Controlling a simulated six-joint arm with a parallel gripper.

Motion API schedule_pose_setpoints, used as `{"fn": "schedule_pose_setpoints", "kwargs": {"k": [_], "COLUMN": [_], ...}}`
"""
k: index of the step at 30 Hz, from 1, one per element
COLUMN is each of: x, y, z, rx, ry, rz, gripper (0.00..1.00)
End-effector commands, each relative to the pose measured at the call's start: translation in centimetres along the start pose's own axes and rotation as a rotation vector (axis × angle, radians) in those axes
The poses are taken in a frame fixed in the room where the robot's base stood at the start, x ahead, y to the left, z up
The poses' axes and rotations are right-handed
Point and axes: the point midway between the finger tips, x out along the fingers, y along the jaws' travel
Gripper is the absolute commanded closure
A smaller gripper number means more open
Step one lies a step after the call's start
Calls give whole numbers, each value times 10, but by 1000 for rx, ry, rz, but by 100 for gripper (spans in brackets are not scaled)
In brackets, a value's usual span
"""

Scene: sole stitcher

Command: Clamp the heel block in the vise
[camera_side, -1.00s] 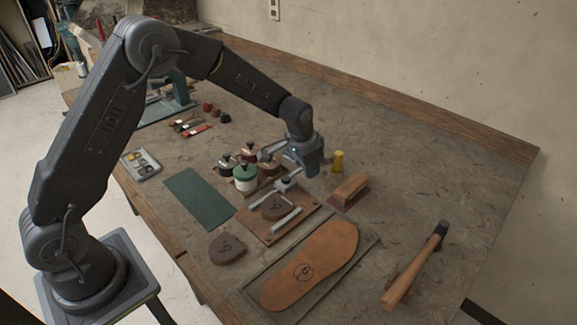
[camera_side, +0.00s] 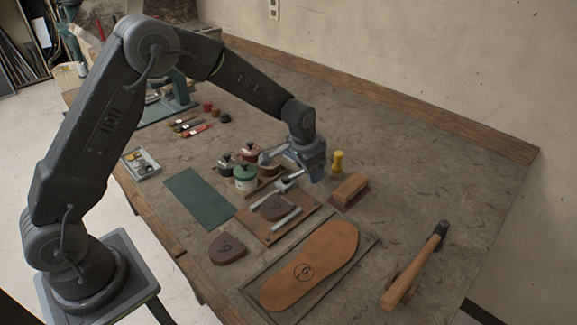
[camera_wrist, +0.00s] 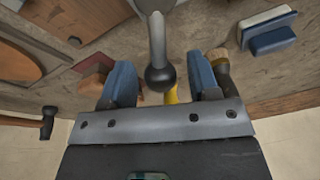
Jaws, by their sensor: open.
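The vise is a wooden base (camera_side: 256,229) with metal bars and a metal lever (camera_side: 290,182). A dark brown heel block (camera_side: 272,208) sits on it between the bars; I cannot tell if the bars press it. My gripper (camera_side: 312,172) is just behind the vise, at the lever. In the wrist view, the blue fingers (camera_wrist: 162,84) are apart. A metal rod with a dark ball knob (camera_wrist: 160,78) reaches between them, with gaps on both sides. A second brown heel block (camera_side: 228,249) lies on the bench left of the vise.
A tan sole (camera_side: 312,266) lies in front on a dark board. A hammer (camera_side: 414,266) lies at right. A wooden block (camera_side: 350,187) and a yellow piece (camera_side: 338,162) stand right of the gripper. Pots (camera_side: 245,180) stand left.

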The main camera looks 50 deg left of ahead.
Motion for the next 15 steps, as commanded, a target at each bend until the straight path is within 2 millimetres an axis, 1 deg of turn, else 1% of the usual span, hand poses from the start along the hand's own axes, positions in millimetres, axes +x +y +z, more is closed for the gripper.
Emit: {"fn": "schedule_pose_setpoints", "kwargs": {"k": [8,11,15], "x": [0,-4,-14], "y": [-1,-1,-2], "z": [0,-1,-3], "rx": [0,0,0], "ry": [0,2,2], "rz": [0,0,0], "gripper": [45,45,45]}}
